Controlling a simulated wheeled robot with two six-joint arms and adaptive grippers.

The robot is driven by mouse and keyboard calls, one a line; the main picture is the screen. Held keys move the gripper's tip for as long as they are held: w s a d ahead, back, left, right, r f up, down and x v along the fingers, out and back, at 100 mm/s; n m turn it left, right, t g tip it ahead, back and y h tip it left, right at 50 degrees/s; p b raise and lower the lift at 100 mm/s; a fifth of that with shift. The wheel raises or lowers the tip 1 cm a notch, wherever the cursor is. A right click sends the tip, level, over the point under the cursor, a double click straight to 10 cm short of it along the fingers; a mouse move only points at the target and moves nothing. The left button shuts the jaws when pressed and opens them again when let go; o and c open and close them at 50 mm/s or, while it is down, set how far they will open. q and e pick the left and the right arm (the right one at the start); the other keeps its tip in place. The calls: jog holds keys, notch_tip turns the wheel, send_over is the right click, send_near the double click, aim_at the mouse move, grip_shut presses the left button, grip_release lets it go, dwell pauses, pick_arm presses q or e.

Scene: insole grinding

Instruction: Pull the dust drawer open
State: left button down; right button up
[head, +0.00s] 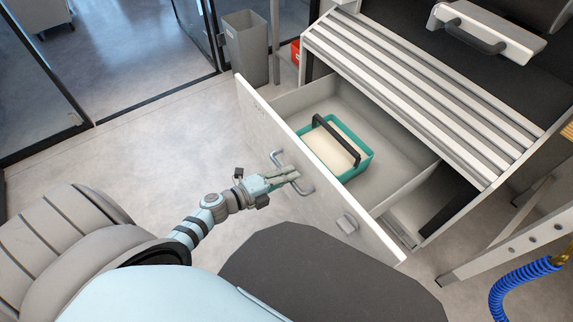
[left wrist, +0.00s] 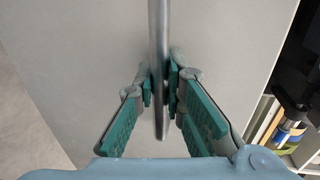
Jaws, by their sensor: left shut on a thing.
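The dust drawer (head: 318,198) stands pulled out from under the slatted workbench, its inside open to view. A teal tray with a black handle (head: 362,162) and pale contents sits inside it. My left gripper (head: 292,175) is at the drawer's front, shut on its metal bar handle (head: 303,188). In the left wrist view the handle (left wrist: 158,60) runs between the teal-padded fingers (left wrist: 160,88), with the pale drawer front behind it. My right gripper is not in view.
The slatted bench top (head: 420,85) is above the drawer. A grey bin (head: 246,50) and a red box (head: 295,50) stand behind. A blue coiled hose (head: 515,285) hangs at the lower right. Open floor (head: 150,150) lies to the left.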

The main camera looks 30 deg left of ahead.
pick_arm(q)
jog(key=shift+s+a, duration=0.25)
jog(key=shift+s, duration=0.15)
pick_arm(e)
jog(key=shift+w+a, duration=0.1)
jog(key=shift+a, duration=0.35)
pick_arm(q)
jog(key=c, duration=1.7)
grip_release()
jog(key=shift+o, duration=0.2)
jog(key=v, duration=1.2)
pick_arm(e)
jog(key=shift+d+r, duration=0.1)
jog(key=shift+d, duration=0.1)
